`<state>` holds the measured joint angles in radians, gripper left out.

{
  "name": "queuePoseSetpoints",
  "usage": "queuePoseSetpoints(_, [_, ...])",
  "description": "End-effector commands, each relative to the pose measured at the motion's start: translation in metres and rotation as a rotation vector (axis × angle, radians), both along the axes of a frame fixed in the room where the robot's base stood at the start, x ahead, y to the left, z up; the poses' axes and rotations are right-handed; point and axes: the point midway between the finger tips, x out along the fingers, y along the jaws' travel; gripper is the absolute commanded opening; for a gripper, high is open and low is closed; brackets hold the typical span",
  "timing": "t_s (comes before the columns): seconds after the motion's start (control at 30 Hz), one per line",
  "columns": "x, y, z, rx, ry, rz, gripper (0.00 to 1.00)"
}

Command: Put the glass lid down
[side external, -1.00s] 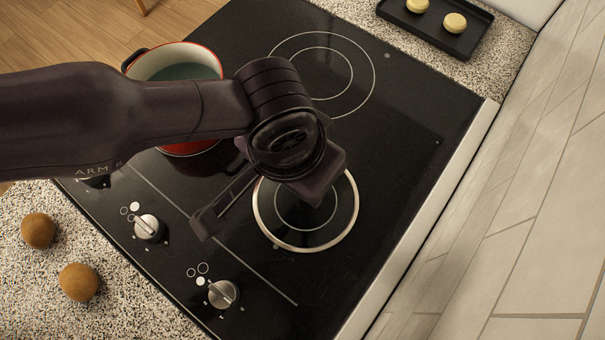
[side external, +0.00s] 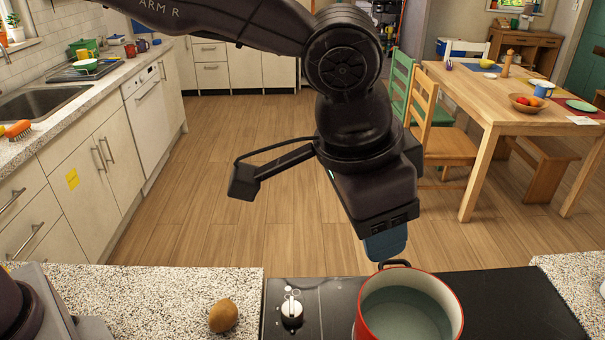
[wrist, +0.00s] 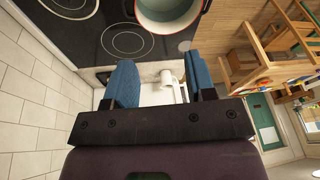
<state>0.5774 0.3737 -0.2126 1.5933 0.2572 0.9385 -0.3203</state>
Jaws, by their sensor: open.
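My gripper (side external: 385,243) points downward in the side view, its blue fingertips just above the red pot's far handle in the picture. In the wrist view its two blue fingers (wrist: 162,78) are apart, with nothing visibly held between them. A pale ring (wrist: 70,17), cut off at the top left of the wrist view, lies flat on the black hob. It may be the glass lid's rim, but I cannot tell for sure. No lid shows in the side view. The red pot (side external: 410,312) is open on top, with bluish liquid or lining inside.
The black hob (side external: 512,298) has a knob (side external: 291,310) near a round brown item (side external: 222,315) on the speckled counter (side external: 165,290). Beyond lie open floor (side external: 250,240) and a wooden table (side external: 500,85). A tiled wall (wrist: 35,110) flanks the wrist view.

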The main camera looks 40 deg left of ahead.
Motion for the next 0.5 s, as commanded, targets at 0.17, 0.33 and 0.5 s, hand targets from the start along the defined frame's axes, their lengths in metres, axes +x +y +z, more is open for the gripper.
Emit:
queuePoseSetpoints(0.17, [-0.013,0.108,0.048,-0.013,-0.059,0.147,0.50])
queuePoseSetpoints(0.33, [-0.052,0.196,0.067,-0.038,-0.102,0.292,0.50])
queuePoseSetpoints(0.5, [-0.104,0.259,0.065,-0.079,-0.143,0.427,0.50])
